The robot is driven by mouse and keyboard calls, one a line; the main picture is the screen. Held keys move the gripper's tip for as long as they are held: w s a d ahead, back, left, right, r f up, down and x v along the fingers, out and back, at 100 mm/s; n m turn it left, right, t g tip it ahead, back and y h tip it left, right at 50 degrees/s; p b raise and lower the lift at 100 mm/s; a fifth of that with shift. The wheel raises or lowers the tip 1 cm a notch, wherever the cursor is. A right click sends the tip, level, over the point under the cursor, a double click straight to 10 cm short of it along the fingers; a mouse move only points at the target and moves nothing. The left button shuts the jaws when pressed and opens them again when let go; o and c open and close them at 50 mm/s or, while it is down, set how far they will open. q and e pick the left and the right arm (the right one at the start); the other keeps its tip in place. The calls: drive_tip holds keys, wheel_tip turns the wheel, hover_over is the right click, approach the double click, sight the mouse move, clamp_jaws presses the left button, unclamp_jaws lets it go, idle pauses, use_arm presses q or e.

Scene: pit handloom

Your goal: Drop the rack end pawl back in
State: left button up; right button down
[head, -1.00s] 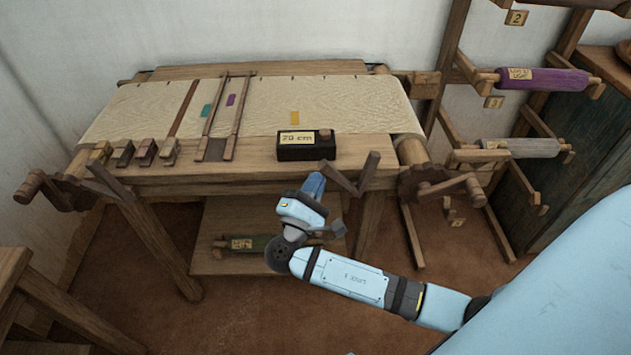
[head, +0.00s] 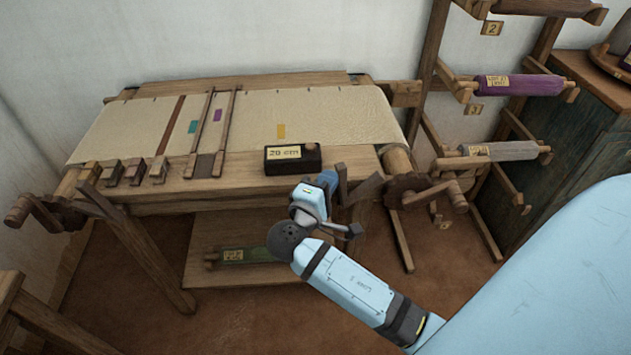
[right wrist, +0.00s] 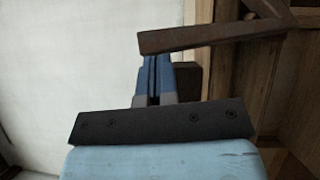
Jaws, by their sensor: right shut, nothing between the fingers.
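A dark wooden V-shaped piece (head: 364,190), which looks like the pawl, stands at the loom's front right, left of the toothed wheel (head: 405,189) with its crank. A dark wooden bar (right wrist: 205,39), seemingly part of it, crosses just beyond the fingertips in the right wrist view. My right gripper (head: 328,179) is beside the V-shaped piece on its left, partly overlapping it in the head view. Its blue fingers (right wrist: 154,72) are together and empty; I cannot tell whether they touch the bar. Whether the pawl meets the wheel's teeth is unclear. My left gripper is not in view.
A black box (head: 292,158) marked "20 cm" sits on the loom's front beam near my right gripper. Several wooden blocks (head: 134,171) line the beam's left. A low shelf (head: 205,245) holds a green roll. A yarn rack (head: 440,100) stands at right.

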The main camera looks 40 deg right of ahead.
sight(347, 176)
drive_tip(key=shift+s+d+r+m+g+y+p, duration=0.2)
drive_tip(key=shift+s+d+r+m+y+p, duration=0.15)
drive_tip(key=shift+d+m, duration=0.25)
drive_tip(key=shift+s+d+r+m+g+y+p, duration=0.1)
drive_tip(key=shift+s+d+m+g+y+p, duration=0.1)
drive_tip(key=shift+s+d+m+y, duration=0.3)
drive_tip(key=shift+s+d+m, duration=0.2)
drive_tip(key=shift+d+m, duration=0.3)
drive_tip(key=shift+d, duration=0.1)
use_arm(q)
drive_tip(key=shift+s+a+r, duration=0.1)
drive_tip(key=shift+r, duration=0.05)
use_arm(e)
drive_tip(key=shift+y, duration=0.25)
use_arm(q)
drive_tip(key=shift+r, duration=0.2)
